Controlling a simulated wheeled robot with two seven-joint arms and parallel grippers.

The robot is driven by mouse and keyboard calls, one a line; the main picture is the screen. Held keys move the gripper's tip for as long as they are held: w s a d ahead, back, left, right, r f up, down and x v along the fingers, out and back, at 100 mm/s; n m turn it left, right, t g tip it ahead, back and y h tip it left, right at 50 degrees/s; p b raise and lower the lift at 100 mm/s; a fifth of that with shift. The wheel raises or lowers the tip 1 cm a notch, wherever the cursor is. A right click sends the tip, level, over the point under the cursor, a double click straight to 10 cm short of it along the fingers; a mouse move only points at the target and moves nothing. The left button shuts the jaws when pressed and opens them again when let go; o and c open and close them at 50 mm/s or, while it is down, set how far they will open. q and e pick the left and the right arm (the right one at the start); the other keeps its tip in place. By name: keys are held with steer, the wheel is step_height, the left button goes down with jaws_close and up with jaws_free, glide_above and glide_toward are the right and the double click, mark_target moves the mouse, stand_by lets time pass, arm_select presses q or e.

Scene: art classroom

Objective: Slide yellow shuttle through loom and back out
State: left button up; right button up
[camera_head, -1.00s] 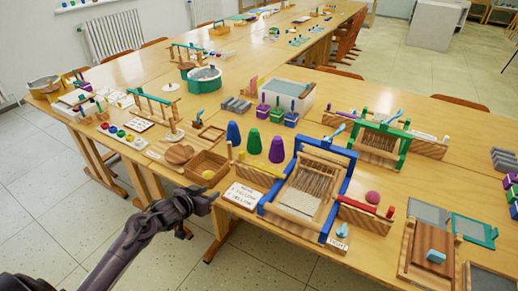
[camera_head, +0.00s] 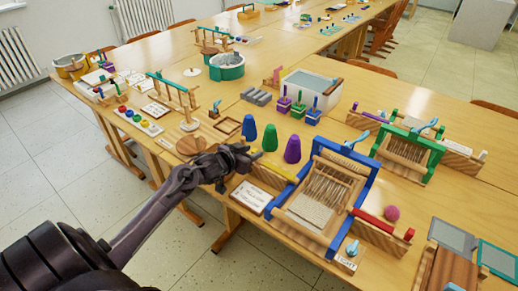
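The loom with a blue frame (camera_head: 365,190) stands on the table, with pale threads stretched inside it. The yellow shuttle (camera_head: 276,171) lies on a wooden guide on the left side of the loom. My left gripper (camera_head: 246,160) is at the left end of this guide, over or beside the shuttle's outer end. Its fingers are dark and small here, so I cannot tell whether they are open or touching the shuttle. A red bar (camera_head: 376,220) lies on the guide on the right side. My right gripper is not in view.
Blue, green and purple cones (camera_head: 270,138) stand just behind the guide. A white card (camera_head: 252,197) lies in front of it. A green-framed loom (camera_head: 432,160) stands behind to the right.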

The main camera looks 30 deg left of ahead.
arm_select(q)
steer(key=x, duration=0.3)
steer(key=shift+w+f, duration=0.2)
steer(key=shift+w, duration=0.15)
steer(key=shift+w+f, duration=0.1)
steer(key=shift+w, duration=0.05)
jaws_close()
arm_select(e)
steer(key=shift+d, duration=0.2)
arm_select(q)
steer(key=shift+d, duration=0.1)
